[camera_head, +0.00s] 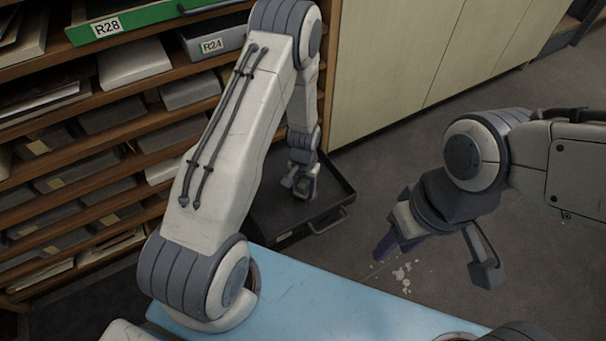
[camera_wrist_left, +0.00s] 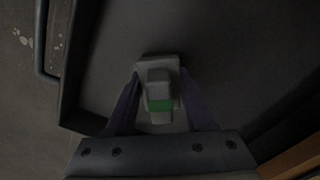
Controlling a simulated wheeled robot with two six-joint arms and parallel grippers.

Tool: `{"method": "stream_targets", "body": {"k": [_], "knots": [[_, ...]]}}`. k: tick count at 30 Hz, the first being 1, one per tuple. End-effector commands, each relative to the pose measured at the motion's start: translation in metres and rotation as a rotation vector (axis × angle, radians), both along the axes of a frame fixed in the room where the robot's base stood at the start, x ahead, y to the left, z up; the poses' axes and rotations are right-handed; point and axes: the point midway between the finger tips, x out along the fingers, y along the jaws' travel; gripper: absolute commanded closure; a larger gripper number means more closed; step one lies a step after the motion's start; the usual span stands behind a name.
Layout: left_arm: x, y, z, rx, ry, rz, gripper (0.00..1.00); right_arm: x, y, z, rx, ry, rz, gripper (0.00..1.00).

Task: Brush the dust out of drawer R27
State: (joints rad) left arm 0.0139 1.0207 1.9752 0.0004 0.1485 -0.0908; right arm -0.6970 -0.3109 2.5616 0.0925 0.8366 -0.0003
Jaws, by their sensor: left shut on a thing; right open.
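A dark open drawer (camera_head: 267,222) is low down in front of the shelves, with a handle on its near right side; its label is too small to read. My left gripper (camera_head: 304,187) reaches down over the drawer and is shut on a grey brush-like tool with a green band (camera_wrist_left: 158,90). The tool's bristles are hidden. In the left wrist view the drawer's floor (camera_wrist_left: 240,60) looks dark, and I cannot make out dust on it. My right gripper (camera_head: 436,258) is open and empty, to the right of the drawer.
Pale flakes (camera_head: 402,276) lie on the floor right of the drawer; they also show in the left wrist view (camera_wrist_left: 24,38). Shelves with a green-fronted drawer R28 (camera_head: 107,27) and a grey drawer R24 (camera_head: 212,45) stand at left. Cream cabinets (camera_head: 400,60) line the back.

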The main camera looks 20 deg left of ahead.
Motion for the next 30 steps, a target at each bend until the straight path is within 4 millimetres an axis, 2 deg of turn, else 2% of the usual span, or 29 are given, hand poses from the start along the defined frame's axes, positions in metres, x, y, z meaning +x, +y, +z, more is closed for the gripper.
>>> {"method": "stream_targets", "body": {"k": [1,2,7,18,23,30], "knots": [[0.003,-0.002,0.018,0.000,-0.007,-0.003,0.98,0.001,0.001,0.012,0.001,-0.002,0.000,0.55],[0.003,-0.004,0.023,0.000,-0.005,-0.005,0.98,0.001,0.001,0.014,0.001,-0.001,0.000,0.55],[0.004,-0.010,0.036,0.000,-0.002,-0.015,0.98,0.001,0.000,0.029,0.001,-0.002,0.000,0.55],[0.004,-0.011,0.069,0.000,-0.003,-0.017,0.98,0.000,0.000,0.061,0.001,-0.001,0.000,0.55],[0.004,-0.012,0.078,0.000,-0.003,-0.017,0.98,0.000,0.000,0.069,0.001,-0.001,0.000,0.55],[0.004,-0.011,0.077,0.000,-0.003,-0.016,0.98,0.000,0.000,0.068,0.001,-0.001,0.000,0.55]]}}
